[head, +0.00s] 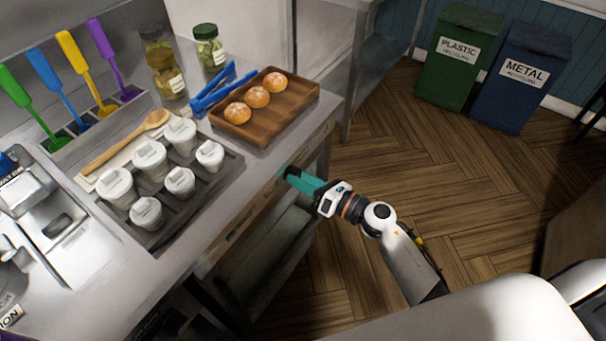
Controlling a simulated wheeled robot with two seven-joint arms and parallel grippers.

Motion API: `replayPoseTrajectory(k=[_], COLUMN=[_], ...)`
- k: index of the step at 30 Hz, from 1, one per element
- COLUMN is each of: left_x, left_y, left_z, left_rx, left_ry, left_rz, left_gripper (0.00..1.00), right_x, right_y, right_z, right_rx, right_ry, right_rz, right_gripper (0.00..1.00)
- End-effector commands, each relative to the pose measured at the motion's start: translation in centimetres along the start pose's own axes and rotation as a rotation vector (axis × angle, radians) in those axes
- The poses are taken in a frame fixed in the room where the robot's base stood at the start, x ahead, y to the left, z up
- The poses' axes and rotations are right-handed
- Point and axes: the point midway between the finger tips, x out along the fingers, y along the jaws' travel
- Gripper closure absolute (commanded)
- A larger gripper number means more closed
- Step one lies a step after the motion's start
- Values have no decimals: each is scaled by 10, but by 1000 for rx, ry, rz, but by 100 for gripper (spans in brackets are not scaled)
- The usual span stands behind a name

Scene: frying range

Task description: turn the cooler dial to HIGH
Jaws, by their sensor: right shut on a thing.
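My right gripper (292,174) has teal fingers and is at the front panel of the counter (262,196), just below the top edge. Its fingers are shut on a small dark thing at the panel, which appears to be the cooler dial. The fingers hide most of it, so its pointer and any HIGH mark cannot be read. My left gripper is not in view.
On the counter stand a rack of white lidded cups (150,160), a wooden tray (262,134) with buns, blue tongs (222,92), jars (208,46) and colored spatulas (75,58). An open shelf (285,240) lies below. Recycling bins (457,60) stand beyond clear wooden floor.

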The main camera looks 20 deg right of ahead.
Motion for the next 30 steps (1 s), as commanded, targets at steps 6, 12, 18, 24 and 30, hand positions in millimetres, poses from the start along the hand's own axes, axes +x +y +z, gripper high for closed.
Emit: replayPoseTrajectory(k=[6,12,18,24,30], left_x=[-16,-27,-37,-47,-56], left_y=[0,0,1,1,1], left_z=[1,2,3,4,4], left_rx=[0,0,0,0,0], left_ry=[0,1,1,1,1], left_rz=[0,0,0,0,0], left_gripper=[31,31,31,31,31], right_x=[0,0,0,0,0], right_y=[-1,-1,-1,0,0], right_z=[-2,-2,-2,-2,-3], right_rx=[208,398,587,776,967], right_ry=[-2,-1,-1,0,1], right_rz=[1,2,1,3,2], right_gripper=[87,87,87,87,87])
